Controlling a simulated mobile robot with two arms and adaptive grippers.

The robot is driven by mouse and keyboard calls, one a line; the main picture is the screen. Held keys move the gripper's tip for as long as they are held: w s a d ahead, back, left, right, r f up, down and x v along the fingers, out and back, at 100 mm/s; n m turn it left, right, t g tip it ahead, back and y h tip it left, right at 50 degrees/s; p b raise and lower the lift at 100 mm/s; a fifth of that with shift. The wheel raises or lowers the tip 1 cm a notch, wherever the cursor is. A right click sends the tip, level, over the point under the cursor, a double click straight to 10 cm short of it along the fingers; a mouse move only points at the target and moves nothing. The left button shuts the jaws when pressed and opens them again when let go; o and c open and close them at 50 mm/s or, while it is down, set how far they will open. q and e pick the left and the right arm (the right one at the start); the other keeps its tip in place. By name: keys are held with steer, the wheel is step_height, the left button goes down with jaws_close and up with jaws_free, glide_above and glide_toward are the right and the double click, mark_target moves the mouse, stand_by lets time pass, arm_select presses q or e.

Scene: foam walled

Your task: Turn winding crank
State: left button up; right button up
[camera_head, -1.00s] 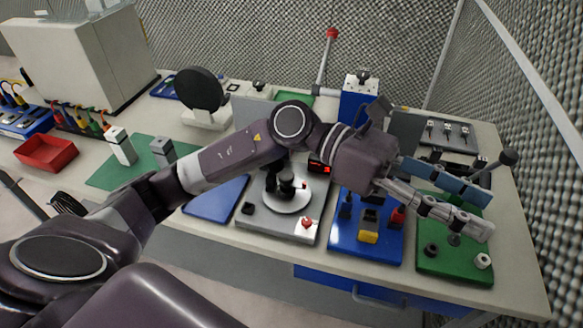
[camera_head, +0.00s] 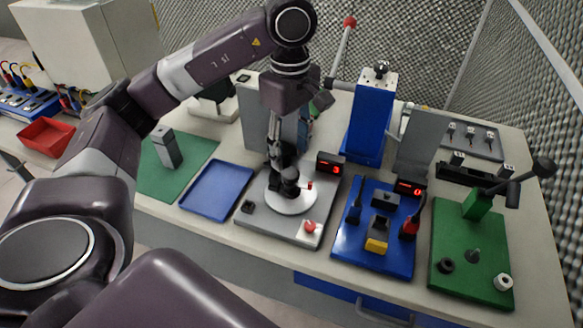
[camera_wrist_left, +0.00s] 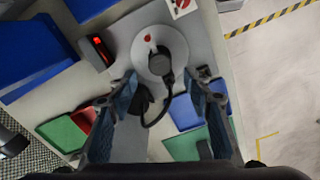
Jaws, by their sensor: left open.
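I cannot tell from these views whether a finger touches that part. My right gripper is out of view.
A blue board (camera_head: 350,250) with a red display lies between the grey plate and the green board. A tall blue block (camera_head: 370,120) with a red-tipped lever stands behind. A blue tray (camera_head: 216,190) and red bin (camera_head: 47,135) are at left. A foam wall borders the right.

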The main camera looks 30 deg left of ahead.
mark_target(291, 173)
arm_select(q)
steer(key=shift+f+p, duration=0.3)
steer(key=shift+f, duration=2.7)
steer(key=shift+c, duration=0.2)
steer(key=c, duration=1.1)
steer(key=shift+n+b, duration=0.3)
steer(key=shift+n, duration=0.3)
